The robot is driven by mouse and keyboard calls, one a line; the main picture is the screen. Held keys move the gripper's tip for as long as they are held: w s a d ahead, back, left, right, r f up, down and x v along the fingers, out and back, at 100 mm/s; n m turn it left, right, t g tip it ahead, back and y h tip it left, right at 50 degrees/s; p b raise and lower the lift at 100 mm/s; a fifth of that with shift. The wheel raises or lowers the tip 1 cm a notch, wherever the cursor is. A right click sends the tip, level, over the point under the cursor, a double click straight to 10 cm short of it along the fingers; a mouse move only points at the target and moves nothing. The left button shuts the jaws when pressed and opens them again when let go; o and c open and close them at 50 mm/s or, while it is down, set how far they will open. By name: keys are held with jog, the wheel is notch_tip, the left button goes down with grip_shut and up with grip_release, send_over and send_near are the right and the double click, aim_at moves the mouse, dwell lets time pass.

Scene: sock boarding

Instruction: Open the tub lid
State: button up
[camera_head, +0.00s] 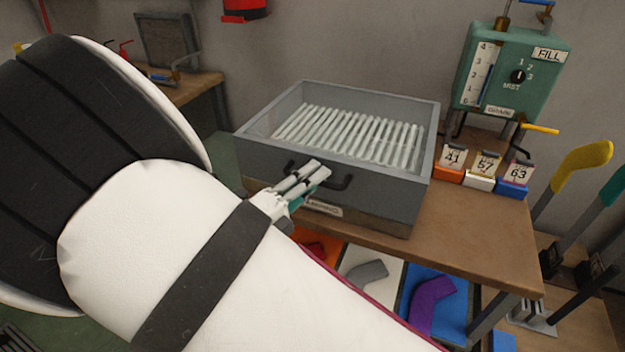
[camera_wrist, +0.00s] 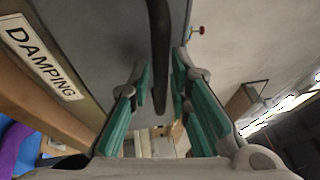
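The grey tub (camera_head: 375,190) stands on the wooden bench, with a row of pale slats (camera_head: 350,132) showing in its top. I cannot tell whether a clear lid covers them. A dark bar handle (camera_head: 345,182) is on the tub's front. My gripper (camera_head: 318,172) is at this handle, in front of the tub. In the wrist view the handle (camera_wrist: 159,40) runs between the two teal fingers of my gripper (camera_wrist: 162,72). The fingers are apart, with a gap visible on both sides of the bar. The label (camera_wrist: 40,58) reads DAMPING.
Numbered cards on orange, white and blue blocks (camera_head: 480,175) stand right of the tub. Coloured socks, one purple (camera_head: 433,300), lie below the bench.

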grip_shut()
jog(key=shift+r, duration=0.1)
